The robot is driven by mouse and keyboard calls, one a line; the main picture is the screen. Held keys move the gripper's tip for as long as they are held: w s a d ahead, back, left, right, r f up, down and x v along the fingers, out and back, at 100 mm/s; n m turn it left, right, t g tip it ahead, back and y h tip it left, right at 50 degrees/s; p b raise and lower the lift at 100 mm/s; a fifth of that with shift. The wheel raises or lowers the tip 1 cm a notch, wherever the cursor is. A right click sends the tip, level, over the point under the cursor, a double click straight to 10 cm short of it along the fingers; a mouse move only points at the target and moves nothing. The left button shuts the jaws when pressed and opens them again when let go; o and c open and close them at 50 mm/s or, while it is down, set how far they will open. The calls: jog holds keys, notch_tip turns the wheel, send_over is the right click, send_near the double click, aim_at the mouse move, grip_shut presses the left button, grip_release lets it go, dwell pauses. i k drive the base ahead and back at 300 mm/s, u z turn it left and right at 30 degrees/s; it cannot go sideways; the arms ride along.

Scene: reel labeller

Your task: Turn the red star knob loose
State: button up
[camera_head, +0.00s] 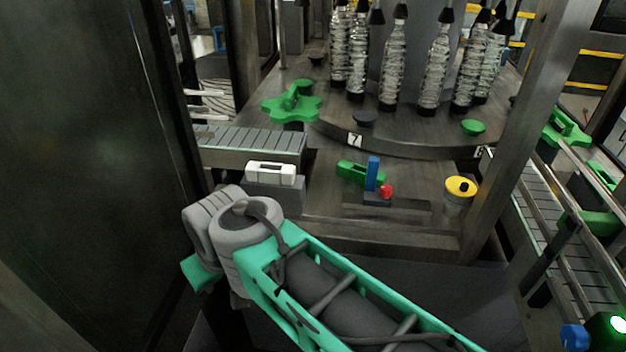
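The red knob (386,190) is small and sits on a dark grey block right of the picture's middle, beside an upright blue piece (372,173). Its star shape is too small to make out. A green part (353,172) lies just behind and left of it. My green and grey arm crosses the lower middle, with a grey joint at the left front of the machine.
A white device (271,173) stands on a block at the left. A yellow-topped cylinder (460,188) is right of the knob, near a metal post (522,120). Bottles (393,65) stand on the turntable behind. A dark door panel (80,150) fills the left.

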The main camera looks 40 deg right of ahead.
aim_at(386, 190)
jog(key=z, duration=1.8)
jog(key=k, duration=0.5)
jog(key=z, duration=0.3)
jog(key=i, duration=0.85)
jog(key=u, duration=0.35)
